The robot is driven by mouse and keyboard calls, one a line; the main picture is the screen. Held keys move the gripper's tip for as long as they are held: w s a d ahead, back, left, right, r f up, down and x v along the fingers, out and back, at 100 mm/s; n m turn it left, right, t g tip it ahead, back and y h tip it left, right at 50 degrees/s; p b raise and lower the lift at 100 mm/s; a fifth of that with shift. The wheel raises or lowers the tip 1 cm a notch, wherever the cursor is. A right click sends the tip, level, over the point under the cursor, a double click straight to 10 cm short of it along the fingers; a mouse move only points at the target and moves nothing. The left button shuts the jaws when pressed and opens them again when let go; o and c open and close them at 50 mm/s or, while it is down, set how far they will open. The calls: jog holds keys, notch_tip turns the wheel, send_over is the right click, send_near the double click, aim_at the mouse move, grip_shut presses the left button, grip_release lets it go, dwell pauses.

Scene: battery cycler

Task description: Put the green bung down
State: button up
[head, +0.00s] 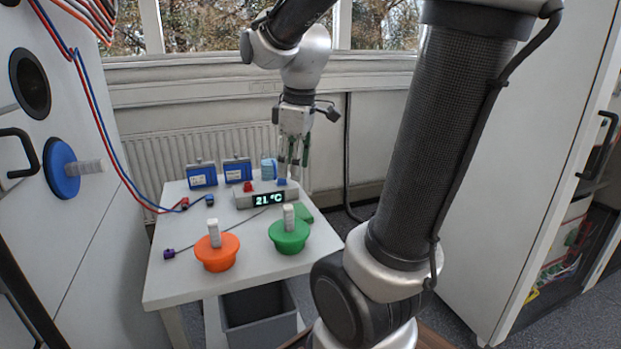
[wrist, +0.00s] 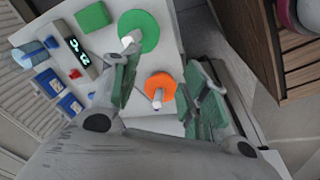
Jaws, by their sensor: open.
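The green bung (head: 289,239) stands upright on the white table (head: 170,283), its pale grip pointing up. It also shows in the wrist view (wrist: 143,30), on the table top. My gripper (head: 289,172) is above the back of the table, behind the green bung and apart from it. In the wrist view my gripper (wrist: 160,68) has its green-padded fingers spread wide with nothing held between them.
An orange bung (head: 216,252) stands left of the green one. Behind are a 21 °C display box (head: 267,198), blue packs (head: 202,176), a green block (head: 304,212) and cables. A blue bung (head: 62,169) sits in the left cabinet wall below an open round port (head: 31,83).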

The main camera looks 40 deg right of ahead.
jog(key=s+a+m+t, duration=0.2)
jog(key=s+m, duration=0.5)
jog(key=s, duration=0.3)
jog(key=shift+s+a+r+m, duration=0.3)
jog(key=shift+a+r, duration=0.05)
jog(key=shift+r, duration=0.1)
